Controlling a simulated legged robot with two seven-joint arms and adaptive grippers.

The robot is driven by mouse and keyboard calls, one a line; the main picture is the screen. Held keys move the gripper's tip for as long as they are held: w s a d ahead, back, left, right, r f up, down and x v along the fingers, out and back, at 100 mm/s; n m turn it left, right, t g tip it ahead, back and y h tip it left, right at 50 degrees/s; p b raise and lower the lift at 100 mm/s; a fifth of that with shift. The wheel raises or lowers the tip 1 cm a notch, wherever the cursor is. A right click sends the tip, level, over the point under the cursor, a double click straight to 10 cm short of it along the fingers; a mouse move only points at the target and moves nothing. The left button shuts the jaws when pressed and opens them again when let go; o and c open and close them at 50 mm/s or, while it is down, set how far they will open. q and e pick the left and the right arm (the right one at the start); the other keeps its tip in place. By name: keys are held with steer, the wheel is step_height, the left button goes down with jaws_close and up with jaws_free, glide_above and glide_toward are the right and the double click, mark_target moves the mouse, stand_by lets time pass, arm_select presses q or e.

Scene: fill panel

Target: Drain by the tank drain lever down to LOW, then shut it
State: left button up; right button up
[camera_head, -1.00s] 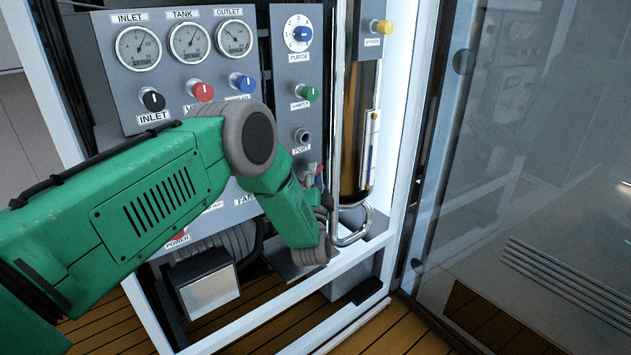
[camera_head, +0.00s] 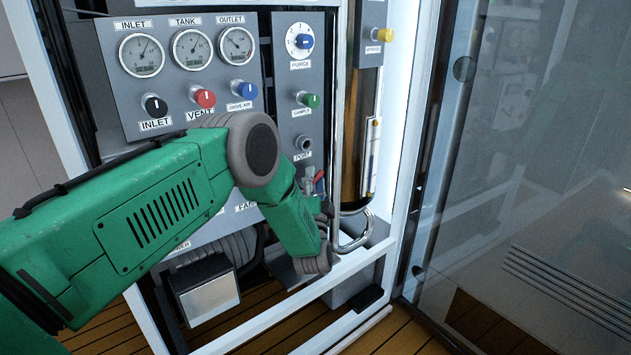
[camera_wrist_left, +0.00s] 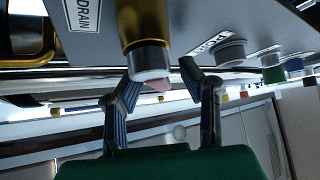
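The drain valve shows in the left wrist view as a brass body with a grey collar (camera_wrist_left: 150,62), beside a DRAIN label (camera_wrist_left: 84,12). A small pinkish piece, perhaps the lever's tip, shows just past the collar. My left gripper (camera_wrist_left: 162,78) is open, its two fingers on either side of the collar's end; contact cannot be told. In the head view my left forearm and wrist hide most of the valve; a bit of red (camera_head: 319,176) shows below the port. The golden tank column (camera_head: 352,130) carries a narrow white gauge (camera_head: 371,150); its level and LOW mark are unreadable. My right gripper is not in view.
The grey panel holds three dials (camera_head: 190,49), inlet, vent and drive air knobs, a purge dial (camera_head: 300,40), a green sample knob (camera_head: 311,100) and the port (camera_head: 303,143). A bent metal pipe (camera_head: 355,235) and white frame post stand right of the gripper. A glass door (camera_head: 540,150) is at right.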

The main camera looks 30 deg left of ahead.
arm_select(q)
steer(key=shift+s+d+f, duration=0.25)
steer(key=shift+s, duration=0.15)
steer(key=v, duration=1.1)
steer(key=shift+f, duration=0.1)
steer(key=shift+f, duration=0.1)
